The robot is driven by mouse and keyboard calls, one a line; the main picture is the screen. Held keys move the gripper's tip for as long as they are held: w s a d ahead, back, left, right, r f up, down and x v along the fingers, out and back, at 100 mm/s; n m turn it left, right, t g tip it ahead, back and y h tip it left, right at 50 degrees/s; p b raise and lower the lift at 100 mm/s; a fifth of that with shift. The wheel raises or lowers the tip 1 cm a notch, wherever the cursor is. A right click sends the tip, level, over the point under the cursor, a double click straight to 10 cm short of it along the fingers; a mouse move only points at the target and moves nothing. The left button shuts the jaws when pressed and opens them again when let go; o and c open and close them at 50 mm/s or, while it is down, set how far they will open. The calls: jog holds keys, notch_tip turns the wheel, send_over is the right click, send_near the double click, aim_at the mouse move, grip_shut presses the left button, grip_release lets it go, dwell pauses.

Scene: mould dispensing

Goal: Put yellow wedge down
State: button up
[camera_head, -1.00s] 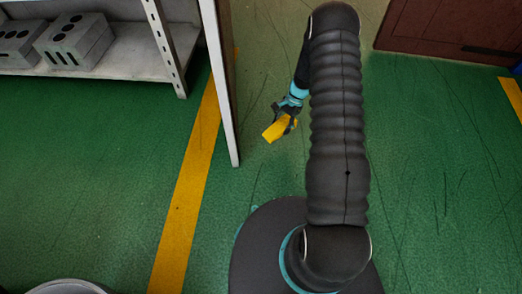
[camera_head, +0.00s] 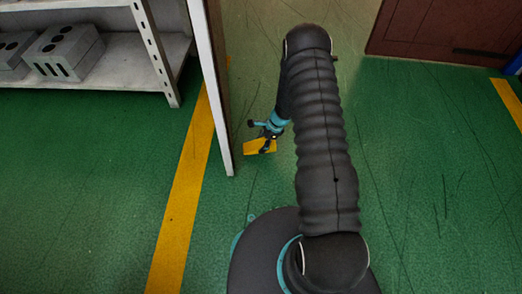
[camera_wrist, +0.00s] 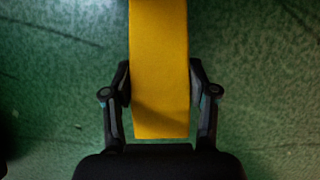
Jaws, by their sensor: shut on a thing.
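The yellow wedge (camera_head: 258,147) is in my gripper (camera_head: 266,142), in the middle of the head view, just right of the tall white panel's lower end. In the wrist view the wedge (camera_wrist: 159,70) stands lengthwise between the two black fingers (camera_wrist: 160,88), which press on its left and right sides. My gripper is shut on it. Green floor shows around the wedge in both views. I cannot tell whether the wedge touches the floor or is held above it.
A white shelf rack (camera_head: 115,66) with grey blocks (camera_head: 64,50) stands at the upper left. A tall panel (camera_head: 212,90) ends close left of my gripper. A yellow floor line (camera_head: 182,205) runs beside it. A dark red cabinet (camera_head: 440,35) is at the upper right. Green floor is open on the right.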

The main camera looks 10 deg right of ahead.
jog(key=shift+s+a+f, duration=0.1)
jog(key=shift+a+f, duration=0.2)
jog(key=shift+f, duration=0.05)
jog(key=shift+f+b, duration=0.3)
jog(key=shift+f, duration=1.55)
jog(key=shift+f, duration=0.15)
jog(key=o, duration=1.4)
jog(key=shift+c, duration=0.2)
